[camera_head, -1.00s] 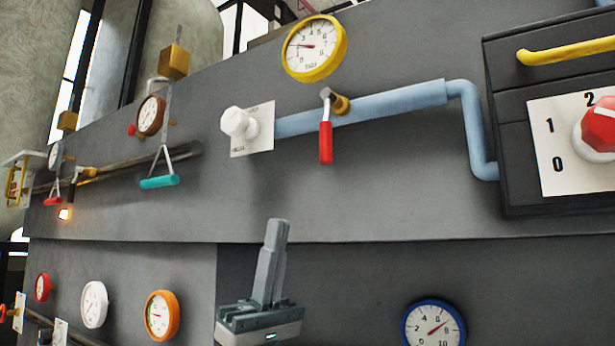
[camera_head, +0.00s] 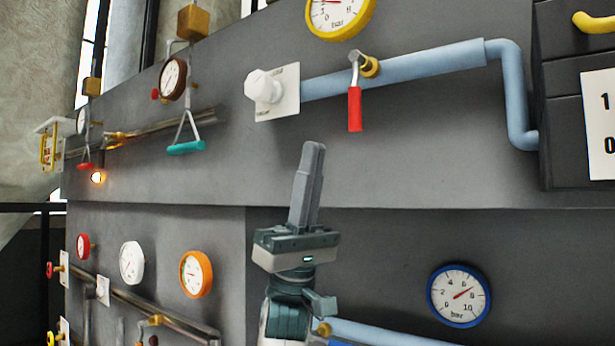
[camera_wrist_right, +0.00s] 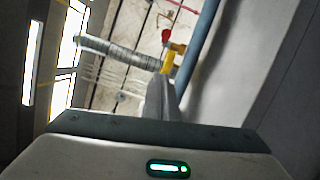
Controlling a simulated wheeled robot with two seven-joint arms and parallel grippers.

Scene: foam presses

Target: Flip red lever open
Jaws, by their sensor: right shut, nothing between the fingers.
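The red lever (camera_head: 355,108) hangs straight down from its metal arm, beside a brass fitting on the light blue pipe (camera_head: 420,66) on the grey wall. My right gripper (camera_head: 314,146) points up with its fingers together and empty. In the head view, its tips are below and left of the lever's lower end, with a visible gap in the picture; depth is hard to judge. The right wrist view shows the closed fingers (camera_wrist_right: 161,95), with small red and yellow parts beyond them that I cannot identify surely. My left gripper is not in view.
A white knob (camera_head: 265,88) is left of the lever, and a yellow gauge (camera_head: 340,12) is above. A teal handle (camera_head: 186,147) hangs farther left. A black box (camera_head: 565,120) stands at the right. A blue gauge (camera_head: 459,296) is low right. The wall below the lever is bare.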

